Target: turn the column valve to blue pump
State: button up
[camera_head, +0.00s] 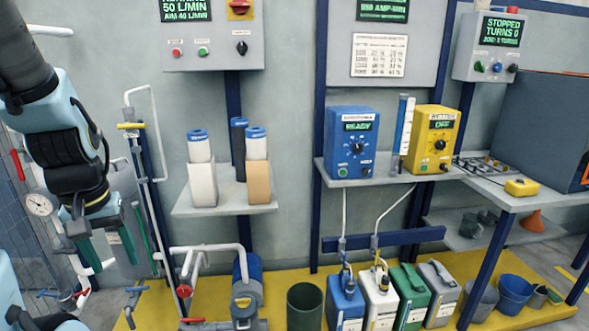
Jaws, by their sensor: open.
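The blue pump (351,143), a blue box with a lit READY display and a round dial, stands on a wall shelf right of centre. A slim upright column (404,124) with a blue-and-white body stands between it and the yellow pump (430,139), whose display reads OFF. The column's valve is too small to make out, so I cannot tell which way it points. My gripper (107,250) hangs at the left, pointing down, open with nothing visible between its green-tipped fingers. It is far from the column and the pumps.
White pipework with a yellow handle (131,126) and a gauge (40,204) stands near my gripper. A shelf (225,207) holds filter cartridges. Several jugs, including a green one (410,296), stand on the yellow floor area. A bench with a yellow box (521,187) is at the right.

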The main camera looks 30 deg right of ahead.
aim_at(401, 166)
jog(key=z, duration=1.85)
jog(key=i+l+u, duration=0.1)
jog(key=u, duration=0.75)
jog(key=i+l+u, duration=0.15)
jog(key=l+u, duration=0.5)
jog(key=l, duration=0.15)
jog(key=i+l+u, duration=0.1)
jog(key=l+u, duration=0.35)
jog(key=l, duration=1.3)
